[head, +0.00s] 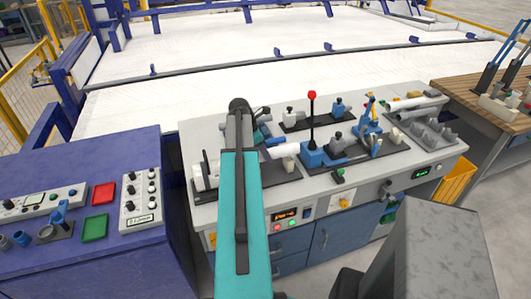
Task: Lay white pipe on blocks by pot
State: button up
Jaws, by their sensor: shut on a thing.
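My arm's teal link crosses the middle of the head view and hides much of what lies behind it. My gripper (262,135) shows only in part, just right of the dark arm joint, low over the left part of the grey workbench. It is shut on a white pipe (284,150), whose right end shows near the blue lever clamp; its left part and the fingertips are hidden. Whether the pipe touches anything below cannot be told. Grey notched blocks (432,132) stand at the bench's right end. I cannot pick out a pot for certain.
Light pipes (405,104) lie at the back right of the bench. A red-knobbed lever (312,112) stands upright mid-bench. Blue and grey clamps (368,125) crowd the top. A purple control table (75,225) is left, a wooden bench (470,95) right.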

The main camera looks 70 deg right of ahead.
jog(key=shift+f+b, duration=0.3)
jog(key=shift+f, duration=1.15)
jog(key=o, duration=1.2)
jog(key=shift+r, duration=0.15)
jog(key=shift+b+v, duration=1.75)
jog(key=shift+v, duration=5)
jog(key=shift+a, duration=0.1)
